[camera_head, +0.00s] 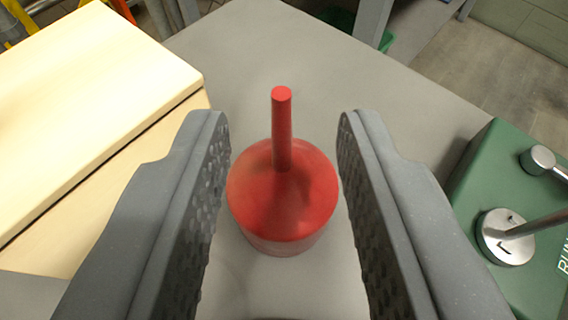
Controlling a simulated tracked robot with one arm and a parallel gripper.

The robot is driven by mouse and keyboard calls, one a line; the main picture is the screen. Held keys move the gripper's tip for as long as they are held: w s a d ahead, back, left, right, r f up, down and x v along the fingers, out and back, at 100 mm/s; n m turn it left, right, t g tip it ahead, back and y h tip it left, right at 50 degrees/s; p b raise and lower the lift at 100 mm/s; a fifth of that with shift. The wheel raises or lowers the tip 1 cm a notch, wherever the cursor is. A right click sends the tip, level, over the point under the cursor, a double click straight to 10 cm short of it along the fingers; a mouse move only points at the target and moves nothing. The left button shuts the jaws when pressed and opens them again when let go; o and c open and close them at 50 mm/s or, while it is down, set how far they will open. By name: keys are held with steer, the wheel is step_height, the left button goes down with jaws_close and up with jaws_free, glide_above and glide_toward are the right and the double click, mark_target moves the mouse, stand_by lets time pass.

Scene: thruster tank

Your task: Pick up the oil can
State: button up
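The oil can (282,200) is red, with a round body, a sloping top and a thin upright spout. It stands upright on the grey table. My gripper (283,135) is open, with one dark grey textured finger on each side of the can. A gap shows between the can and each finger, so neither appears to touch it. The lowest part of the picture between the fingers is dark, and the can's base is partly seen.
A pale wooden box or board (90,110) lies close on the left. A green box (515,215) with metal knobs or levers stands on the right. The grey table top (340,60) is clear behind the can, and its edge runs along the upper right.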

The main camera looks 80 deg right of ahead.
mark_target(283, 116)
steer(key=x, duration=0.5)
steer(key=shift+d+r, duration=0.1)
steer(key=shift+r, duration=0.1)
jaws_close()
